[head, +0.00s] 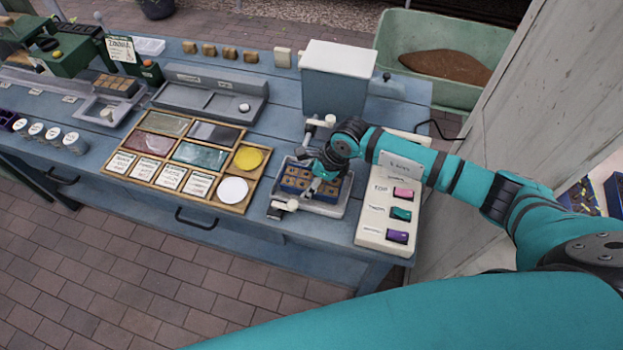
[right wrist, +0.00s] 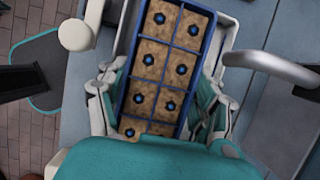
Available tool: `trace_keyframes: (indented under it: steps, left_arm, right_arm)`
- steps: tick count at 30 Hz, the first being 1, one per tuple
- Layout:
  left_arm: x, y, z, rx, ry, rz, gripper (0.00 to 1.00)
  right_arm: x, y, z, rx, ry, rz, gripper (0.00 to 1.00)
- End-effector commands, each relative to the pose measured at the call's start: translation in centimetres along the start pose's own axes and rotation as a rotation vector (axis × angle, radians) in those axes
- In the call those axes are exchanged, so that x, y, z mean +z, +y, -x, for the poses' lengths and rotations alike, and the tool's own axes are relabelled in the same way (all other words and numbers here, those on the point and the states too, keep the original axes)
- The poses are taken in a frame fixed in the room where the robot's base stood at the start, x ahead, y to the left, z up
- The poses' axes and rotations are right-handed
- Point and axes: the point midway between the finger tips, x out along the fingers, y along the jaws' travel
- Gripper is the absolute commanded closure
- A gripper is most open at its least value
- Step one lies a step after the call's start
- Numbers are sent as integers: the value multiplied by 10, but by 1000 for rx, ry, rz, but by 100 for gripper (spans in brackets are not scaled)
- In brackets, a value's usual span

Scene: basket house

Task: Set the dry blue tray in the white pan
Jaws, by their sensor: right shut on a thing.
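The blue tray (head: 291,190) holds several light brown soil blocks with dark centres. It also shows close up in the right wrist view (right wrist: 130,65). My right gripper (head: 318,178) is shut on it, with one finger on each long side in the right wrist view (right wrist: 158,98). The white pan (head: 322,208) lies on the blue table around and under the tray. Its pale rim shows beside the tray in the right wrist view (right wrist: 229,38). I cannot tell whether the tray rests on the pan's floor. My left gripper is not in view.
A white panel with coloured buttons (head: 370,228) stands right of the pan. A white-topped bin (head: 335,88) stands behind. A wooden box of coloured squares (head: 190,160) is to the left. A second soil tray (head: 117,86) sits far left.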

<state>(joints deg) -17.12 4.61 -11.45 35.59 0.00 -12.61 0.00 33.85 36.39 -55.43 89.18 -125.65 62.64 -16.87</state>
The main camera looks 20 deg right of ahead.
Motion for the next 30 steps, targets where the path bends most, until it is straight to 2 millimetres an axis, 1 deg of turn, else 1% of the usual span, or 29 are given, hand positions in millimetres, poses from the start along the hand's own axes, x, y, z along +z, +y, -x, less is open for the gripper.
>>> trace_keyframes:
  steps: [17, 30]
  left_arm:
    - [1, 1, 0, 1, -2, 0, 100]
    - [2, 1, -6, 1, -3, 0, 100]
  right_arm:
    - [0, 0, 1, 0, 0, 0, 70]
    - [-2, 0, -5, 0, 0, 0, 70]
